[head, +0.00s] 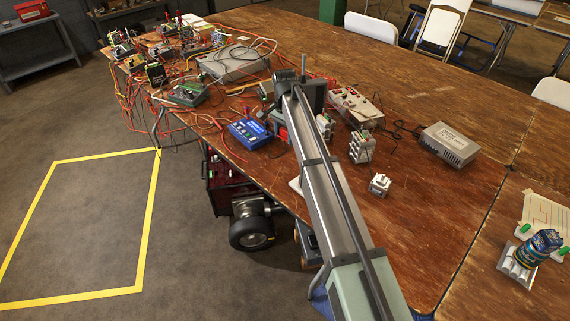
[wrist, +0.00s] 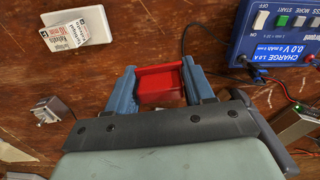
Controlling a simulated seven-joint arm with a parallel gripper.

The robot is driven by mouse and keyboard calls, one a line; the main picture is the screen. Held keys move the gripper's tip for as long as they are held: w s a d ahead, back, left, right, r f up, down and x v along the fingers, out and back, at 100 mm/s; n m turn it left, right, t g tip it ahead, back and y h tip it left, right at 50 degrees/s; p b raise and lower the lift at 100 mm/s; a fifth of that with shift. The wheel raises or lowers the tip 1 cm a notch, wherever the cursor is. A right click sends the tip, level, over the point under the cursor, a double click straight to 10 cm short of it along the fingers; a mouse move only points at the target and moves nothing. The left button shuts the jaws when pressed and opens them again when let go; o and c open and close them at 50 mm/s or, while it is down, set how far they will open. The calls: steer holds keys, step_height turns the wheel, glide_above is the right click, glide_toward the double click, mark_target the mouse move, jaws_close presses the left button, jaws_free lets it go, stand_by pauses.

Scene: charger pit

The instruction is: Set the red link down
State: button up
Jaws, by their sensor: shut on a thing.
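The red link (wrist: 160,84) is a small red, tray-like piece, seen in the wrist view between the two blue fingers of my gripper (wrist: 157,80). The fingers are shut on its left and right sides. Brown wooden tabletop (wrist: 215,105) lies beneath it; I cannot tell whether the link touches the wood. In the head view my arm reaches across the table and hides most of the gripper. A small patch of red shows beside the arm, just right of the blue charger (head: 250,134).
Tangled wires and instruments crowd the table's far left. The right of the table (head: 440,210) is fairly clear.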

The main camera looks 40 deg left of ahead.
mark_target(285, 163)
steer(key=shift+f+m, duration=0.15)
steer(key=shift+m, duration=0.15)
step_height(285, 163, down, 10)
steer(key=shift+r, duration=0.15)
stand_by(0.5)
steer(key=o, duration=1)
steer(key=shift+o, duration=0.2)
step_height(285, 163, up, 12)
steer(key=shift+r, duration=0.1)
